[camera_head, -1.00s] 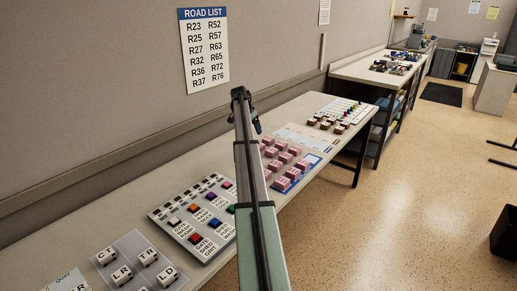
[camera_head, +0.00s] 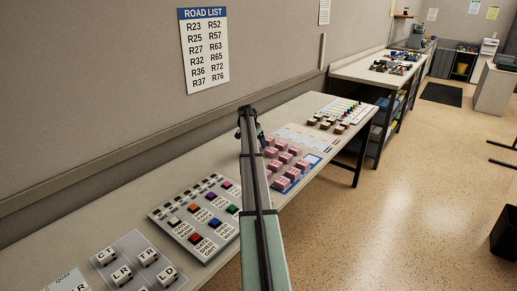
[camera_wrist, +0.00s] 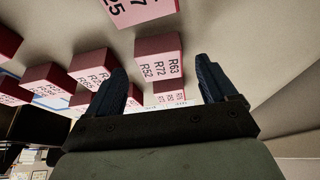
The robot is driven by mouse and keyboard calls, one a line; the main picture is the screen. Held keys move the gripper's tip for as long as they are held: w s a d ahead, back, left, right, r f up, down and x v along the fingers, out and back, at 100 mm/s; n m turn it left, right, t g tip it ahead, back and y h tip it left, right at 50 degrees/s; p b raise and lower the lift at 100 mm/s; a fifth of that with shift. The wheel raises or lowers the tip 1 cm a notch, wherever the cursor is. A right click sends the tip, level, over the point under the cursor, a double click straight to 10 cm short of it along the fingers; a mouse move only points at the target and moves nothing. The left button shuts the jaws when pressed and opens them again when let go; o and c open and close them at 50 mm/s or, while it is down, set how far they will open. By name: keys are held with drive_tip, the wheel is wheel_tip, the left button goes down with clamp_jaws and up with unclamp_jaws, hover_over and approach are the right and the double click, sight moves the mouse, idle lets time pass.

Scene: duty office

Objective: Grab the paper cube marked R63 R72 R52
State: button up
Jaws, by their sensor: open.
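The pink paper cube marked R63 R72 R52 (camera_wrist: 158,56) shows in the wrist view, its printed face toward the camera. It appears between and beyond the two dark fingers of my gripper (camera_wrist: 165,82), which are apart and empty. I cannot tell how far the fingertips are from the cube. In the head view my gripper (camera_head: 260,132) is partly hidden behind my arm, over the back edge of the group of pink cubes (camera_head: 283,158). The marks are too small there to pick out the R63 cube.
Other pink cubes stand close by: one marked 25 (camera_wrist: 140,10) at the top and several at left in the wrist view. A button panel (camera_head: 178,232), lettered blocks (camera_head: 122,275) and small brown blocks (camera_head: 326,124) share the table. A wall runs behind.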

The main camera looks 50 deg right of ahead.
drive_tip(key=x, duration=0.2)
drive_tip(key=shift+d+f, duration=0.1)
drive_tip(key=shift+f, duration=0.15)
drive_tip(key=c, duration=1.1)
